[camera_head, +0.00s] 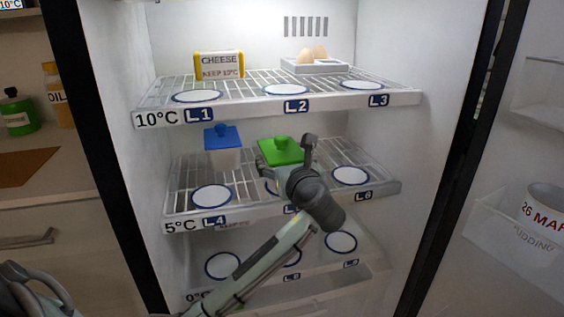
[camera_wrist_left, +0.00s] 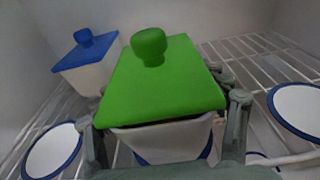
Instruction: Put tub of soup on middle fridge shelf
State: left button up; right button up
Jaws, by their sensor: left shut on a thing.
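A white tub with a green lid and round knob (camera_head: 281,151) is at the middle fridge shelf (camera_head: 228,216), around L5. No soup label is readable on it. My left gripper (camera_head: 304,165) is shut on this tub; in the left wrist view the fingers (camera_wrist_left: 166,136) are on both sides of its body, below the green lid (camera_wrist_left: 160,85). The tub looks upright. Its base is mostly hidden, so I cannot tell whether it touches the shelf. A blue-lidded white tub (camera_head: 223,145) stands behind to the left, apart from it. My right gripper is not in view.
Ring marks L4 (camera_head: 211,197) and L6 (camera_head: 350,176) are bare. The top shelf (camera_head: 270,108) close above holds a cheese pack (camera_head: 219,65) and an egg tray (camera_head: 315,67). The lower shelf (camera_head: 350,282) shows no items.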

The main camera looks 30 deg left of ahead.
pick_arm(q)
jog(key=o, duration=1.9)
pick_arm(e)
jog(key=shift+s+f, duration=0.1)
pick_arm(q)
jog(key=shift+d, duration=0.1)
jog(key=shift+s+d, duration=0.3)
jog(key=v, duration=1.1)
jog(key=shift+p, duration=0.4)
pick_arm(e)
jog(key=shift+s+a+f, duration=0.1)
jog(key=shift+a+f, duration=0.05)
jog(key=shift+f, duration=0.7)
